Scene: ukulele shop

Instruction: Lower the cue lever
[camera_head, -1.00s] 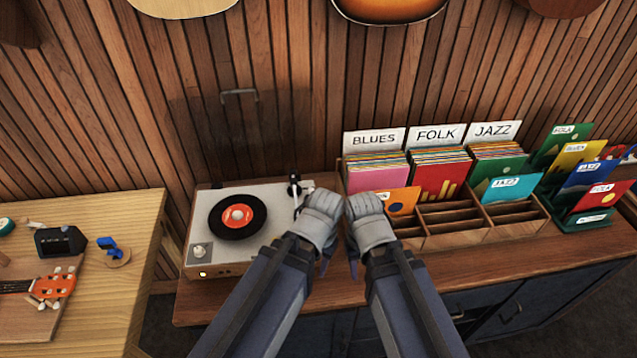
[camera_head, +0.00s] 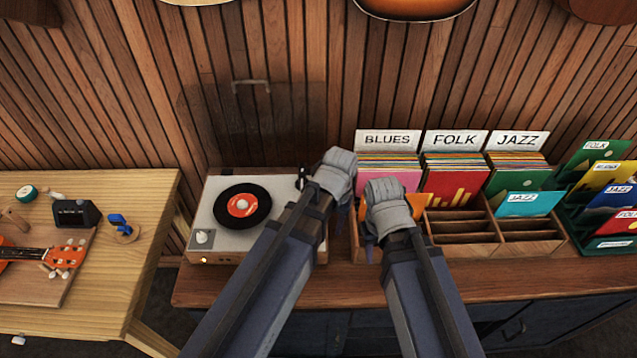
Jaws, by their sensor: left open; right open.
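A silver turntable (camera_head: 216,228) stands on the left part of the dark wooden cabinet, with a black record with an orange label (camera_head: 242,206) on its platter. Its transparent lid (camera_head: 250,125) stands raised behind it. My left gripper (camera_head: 337,172) is open over the turntable's right back corner. My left forearm crosses the turntable's right side and hides the cue lever and most of the tonearm. The tonearm's dark rear end (camera_head: 304,178) shows just left of my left gripper. My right gripper (camera_head: 385,205) is open in front of the record bin's left end, apart from the turntable.
A wooden record bin (camera_head: 500,240) with BLUES, FOLK and JAZZ dividers stands right of the turntable. A green rack of sleeves (camera_head: 612,245) is at the far right. A pale workbench (camera_head: 100,285) with an orange ukulele headstock (camera_head: 68,254) is at the left. Slatted wall stands behind.

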